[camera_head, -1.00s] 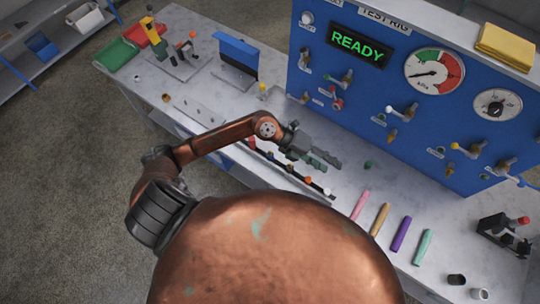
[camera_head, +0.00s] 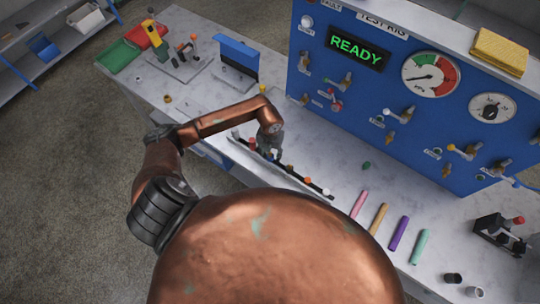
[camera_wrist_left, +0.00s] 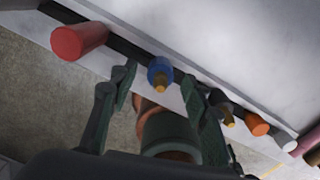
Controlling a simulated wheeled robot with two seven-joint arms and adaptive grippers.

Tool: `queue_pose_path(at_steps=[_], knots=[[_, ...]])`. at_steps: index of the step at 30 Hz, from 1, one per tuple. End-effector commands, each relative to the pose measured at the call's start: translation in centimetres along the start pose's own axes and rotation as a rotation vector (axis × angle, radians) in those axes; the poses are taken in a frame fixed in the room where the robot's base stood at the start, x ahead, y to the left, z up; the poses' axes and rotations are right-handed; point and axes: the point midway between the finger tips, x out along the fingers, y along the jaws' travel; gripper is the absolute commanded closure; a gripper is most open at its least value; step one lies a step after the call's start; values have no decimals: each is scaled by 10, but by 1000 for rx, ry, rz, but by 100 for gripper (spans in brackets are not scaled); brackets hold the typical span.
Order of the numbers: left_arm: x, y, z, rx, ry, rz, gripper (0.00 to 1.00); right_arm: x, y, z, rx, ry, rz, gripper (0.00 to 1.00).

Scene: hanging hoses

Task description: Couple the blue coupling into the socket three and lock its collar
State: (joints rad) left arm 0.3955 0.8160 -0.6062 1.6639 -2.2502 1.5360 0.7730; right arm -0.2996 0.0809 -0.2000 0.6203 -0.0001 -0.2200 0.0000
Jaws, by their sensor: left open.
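The blue coupling (camera_wrist_left: 159,70), with a brass-coloured tip, sits in a dark rack along the bench's front edge. In the wrist view it lies between the two dark green fingers of my left gripper (camera_wrist_left: 161,88), which are open and apart from each other. I cannot tell whether a finger touches it. In the head view my left gripper (camera_head: 270,145) points down over the rack and hides the coupling. The blue test rig panel (camera_head: 345,95) carries several brass sockets with small labels; I cannot read which is socket three. My right gripper is not in view.
A red coupling (camera_wrist_left: 80,40) stands beside the blue one; dark, orange (camera_wrist_left: 257,125) and white ones stand on the other side. Pink, tan, purple and teal sticks (camera_head: 398,233) lie to the right. The bench between rack and panel is mostly clear.

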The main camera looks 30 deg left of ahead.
Motion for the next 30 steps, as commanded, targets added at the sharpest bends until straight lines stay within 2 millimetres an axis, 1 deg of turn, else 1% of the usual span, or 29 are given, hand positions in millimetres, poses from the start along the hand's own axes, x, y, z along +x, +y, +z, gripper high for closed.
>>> queue_pose_path(at_steps=[1,4,11,12,30], knots=[[6,0,0,-2,1,0,57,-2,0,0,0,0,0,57],[14,0,0,0,0,-1,57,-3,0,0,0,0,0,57],[16,0,0,1,-2,-1,57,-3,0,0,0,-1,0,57],[16,0,0,1,-2,-1,58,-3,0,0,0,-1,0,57],[16,0,0,0,-2,-1,100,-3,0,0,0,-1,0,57]])
